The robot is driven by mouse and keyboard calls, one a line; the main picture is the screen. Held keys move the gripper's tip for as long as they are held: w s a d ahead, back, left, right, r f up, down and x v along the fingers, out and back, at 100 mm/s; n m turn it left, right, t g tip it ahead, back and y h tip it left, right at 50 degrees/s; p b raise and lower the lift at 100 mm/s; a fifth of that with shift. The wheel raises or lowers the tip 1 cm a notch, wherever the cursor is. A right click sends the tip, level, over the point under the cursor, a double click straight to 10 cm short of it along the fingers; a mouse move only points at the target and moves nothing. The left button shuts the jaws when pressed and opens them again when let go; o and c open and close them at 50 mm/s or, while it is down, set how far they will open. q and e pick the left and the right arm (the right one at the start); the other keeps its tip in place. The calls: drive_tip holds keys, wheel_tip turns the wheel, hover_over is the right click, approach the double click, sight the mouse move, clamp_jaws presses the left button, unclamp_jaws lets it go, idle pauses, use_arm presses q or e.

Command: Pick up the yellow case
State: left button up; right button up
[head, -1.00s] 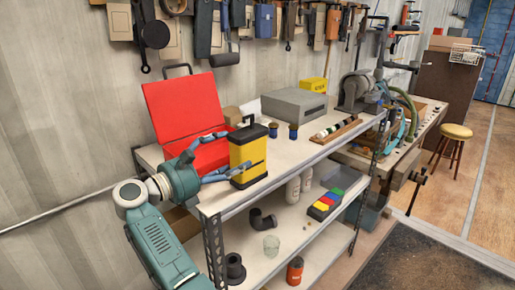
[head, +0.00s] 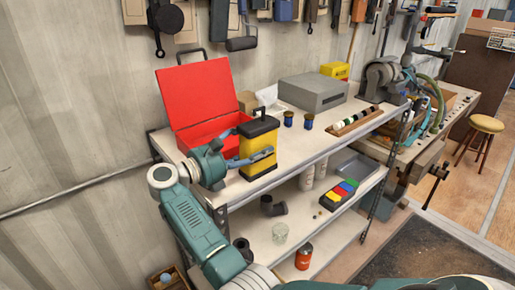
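The fingers look closed against the case, though the rear contact is hidden.
An open red toolbox (head: 196,95) stands just behind and left of the case. Blue jars (head: 288,119), a grey box (head: 312,94) and a rack of rolls (head: 354,123) are to the right. The lower shelf (head: 300,225) holds several items.

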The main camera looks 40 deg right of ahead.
drive_tip(key=shift+d, duration=0.2)
drive_tip(key=c, duration=0.4)
drive_tip(key=shift+d, duration=0.15)
drive_tip(key=shift+c, duration=0.4)
drive_tip(key=shift+r+b, duration=0.3)
drive_tip(key=shift+r, duration=0.05)
use_arm(q)
wheel_tip(320, 180, down, 8)
drive_tip(key=b, duration=0.7)
drive_tip(key=shift+d+r, duration=0.25)
drive_tip(key=shift+d, duration=0.2)
use_arm(e)
wheel_tip(320, 180, up, 19)
drive_tip(key=shift+r, duration=0.15)
